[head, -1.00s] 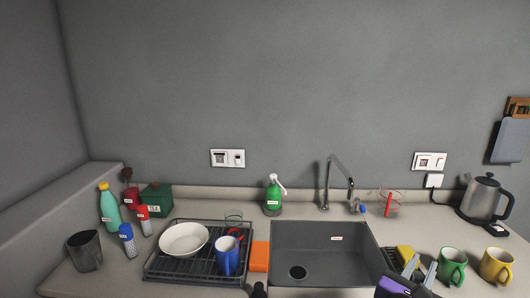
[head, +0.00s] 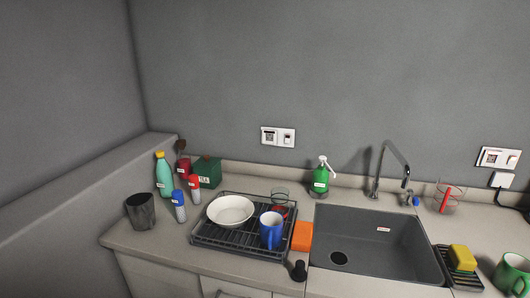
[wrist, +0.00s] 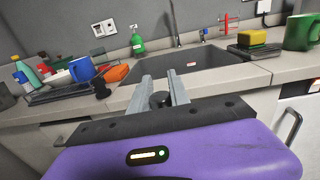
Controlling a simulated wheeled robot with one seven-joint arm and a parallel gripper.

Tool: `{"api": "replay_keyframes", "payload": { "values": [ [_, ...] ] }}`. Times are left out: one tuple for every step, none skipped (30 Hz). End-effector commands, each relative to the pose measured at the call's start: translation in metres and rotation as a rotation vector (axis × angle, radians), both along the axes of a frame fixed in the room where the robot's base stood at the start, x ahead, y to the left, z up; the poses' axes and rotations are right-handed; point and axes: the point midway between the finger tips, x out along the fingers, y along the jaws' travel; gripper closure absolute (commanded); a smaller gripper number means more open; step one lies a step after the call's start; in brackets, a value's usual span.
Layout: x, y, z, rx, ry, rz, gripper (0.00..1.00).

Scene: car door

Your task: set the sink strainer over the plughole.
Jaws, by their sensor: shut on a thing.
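My gripper (wrist: 163,82) shows in the wrist view, in front of the counter's front edge. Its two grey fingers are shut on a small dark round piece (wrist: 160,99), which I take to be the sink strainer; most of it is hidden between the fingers. The sink also shows beyond my fingertips in the wrist view (wrist: 190,66), but the plughole cannot be made out there. My gripper is outside the head view.
A black upright object (head: 299,271) stands near the counter's front edge, left of the sink. A dish rack (head: 215,240) and orange block (head: 302,236) are to the left. The tap (head: 376,178) rises behind; a yellow sponge (head: 462,257) lies on a rack at right.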

Motion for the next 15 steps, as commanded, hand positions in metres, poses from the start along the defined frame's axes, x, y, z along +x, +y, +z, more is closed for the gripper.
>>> {"api": "replay_keyframes", "payload": {
  "values": [
    [-0.004,0.006,-0.007,0.003,0.003,0.023,1.0],
    [-0.006,0.011,-0.01,0.0,0.002,0.038,1.0],
    [-0.01,0.018,-0.014,0.002,0.004,0.062,1.0],
    [-0.013,0.023,-0.018,0.001,0.004,0.08,1.0],
    [-0.015,0.027,-0.02,0.002,0.003,0.096,1.0],
    [-0.019,0.033,-0.024,0.001,0.003,0.117,1.0],
    [-0.022,0.038,-0.026,0.002,0.003,0.133,1.0],
    [-0.024,0.041,-0.028,0.001,0.003,0.144,1.0],
    [-0.028,0.047,-0.031,-0.001,0.002,0.164,1.0],
    [-0.03,0.051,-0.033,-0.001,0.002,0.177,1.0],
    [-0.033,0.054,-0.035,-0.001,0.002,0.187,1.0],
    [-0.036,0.058,-0.037,-0.001,0.002,0.202,1.0],
    [-0.038,0.061,-0.039,-0.001,0.002,0.212,1.0],
    [-0.04,0.063,-0.039,-0.001,0.002,0.219,1.0],
    [-0.041,0.065,-0.039,-0.001,0.0,0.227,1.0]
  ]
}}
